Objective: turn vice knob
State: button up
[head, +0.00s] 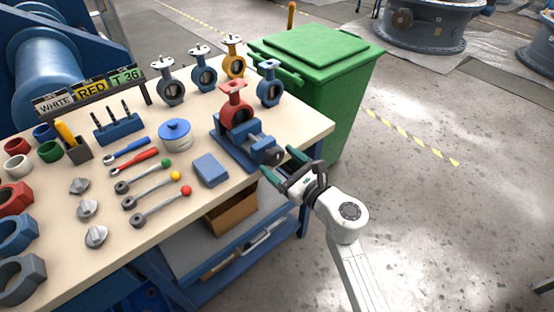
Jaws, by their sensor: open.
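A blue vice (236,142) is mounted near the right edge of the workbench. A red butterfly valve (236,106) stands upright in its jaws. The vice knob (275,157) is a grey round end on the vice's front, facing right and toward me. My gripper (279,163) is open at the knob, with one dark finger above and to the right of it and the other below and to the left. I cannot tell whether the fingers touch the knob.
The workbench (235,198) carries several valves, ratchets, levers, rings and a blue block (210,170) left of the vice. A green bin (325,75) stands close behind the bench's right side. The grey floor (440,220) on the right is clear.

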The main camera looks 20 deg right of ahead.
jog(key=shift+x, duration=0.85)
jog(key=c, duration=1)
jog(key=shift+m+p, duration=0.3)
jog(key=shift+m, duration=0.2)
